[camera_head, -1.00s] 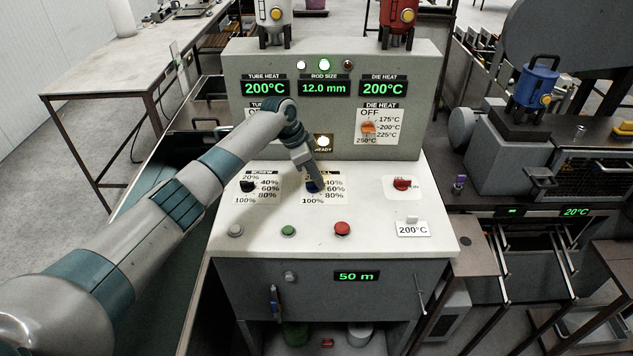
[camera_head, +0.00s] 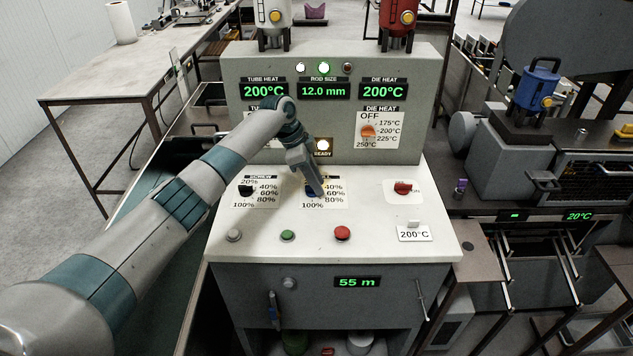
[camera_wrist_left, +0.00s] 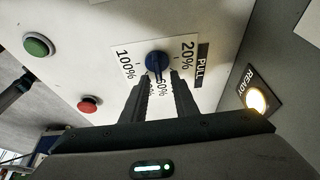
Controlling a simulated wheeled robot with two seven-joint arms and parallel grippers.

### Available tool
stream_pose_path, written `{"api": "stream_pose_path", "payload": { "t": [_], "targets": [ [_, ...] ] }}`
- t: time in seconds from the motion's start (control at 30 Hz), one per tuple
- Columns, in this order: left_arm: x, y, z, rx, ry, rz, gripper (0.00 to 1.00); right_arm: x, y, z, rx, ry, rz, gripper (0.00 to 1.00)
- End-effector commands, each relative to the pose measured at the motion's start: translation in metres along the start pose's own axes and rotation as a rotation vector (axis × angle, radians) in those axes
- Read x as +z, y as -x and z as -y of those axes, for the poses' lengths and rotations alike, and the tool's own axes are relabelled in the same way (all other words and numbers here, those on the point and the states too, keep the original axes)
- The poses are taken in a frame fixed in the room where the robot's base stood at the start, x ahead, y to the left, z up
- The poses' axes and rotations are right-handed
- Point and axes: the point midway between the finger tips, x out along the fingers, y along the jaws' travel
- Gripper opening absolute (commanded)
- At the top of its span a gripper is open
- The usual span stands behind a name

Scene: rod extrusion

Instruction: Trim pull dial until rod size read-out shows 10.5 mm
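The blue pull dial (camera_wrist_left: 157,62) sits on its white scale plate (camera_wrist_left: 129,64) in the left wrist view. In the head view it is mostly hidden behind my left gripper (camera_head: 318,192). In the left wrist view the two fingers (camera_wrist_left: 162,78) are parallel with a gap between them, tips close to the dial's near edge. I cannot tell whether they touch it. The rod size read-out (camera_head: 324,91) shows 12.0 mm. My right gripper is not in view.
The screw dial (camera_head: 246,190) is left of the pull dial. Green (camera_head: 288,235) and red (camera_head: 342,233) buttons lie nearer on the white panel. The READY lamp (camera_head: 323,145) is lit. Tube heat (camera_head: 264,91) and die heat (camera_head: 383,90) show 200°C. The length counter (camera_head: 357,282) shows 55 m.

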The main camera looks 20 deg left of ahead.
Motion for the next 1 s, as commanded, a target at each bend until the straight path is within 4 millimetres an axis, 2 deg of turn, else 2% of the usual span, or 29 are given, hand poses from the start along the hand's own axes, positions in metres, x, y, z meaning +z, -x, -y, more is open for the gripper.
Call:
{"api": "stream_pose_path", "payload": {
  "t": [0.27,0.47,0.67,1.0],
  "targets": [
    [0.001,0.000,0.000,0.001,0.001,0.001,0.27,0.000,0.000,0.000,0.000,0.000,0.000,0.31],
    [0.001,0.009,0.001,-0.001,0.002,0.000,0.27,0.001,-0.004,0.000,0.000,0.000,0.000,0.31],
    [0.001,0.034,0.000,-0.002,-0.001,-0.001,0.27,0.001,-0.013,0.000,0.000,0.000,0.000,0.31],
    [0.001,0.102,0.001,-0.003,0.000,-0.001,0.27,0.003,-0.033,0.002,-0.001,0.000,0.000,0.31]
  ]
}}
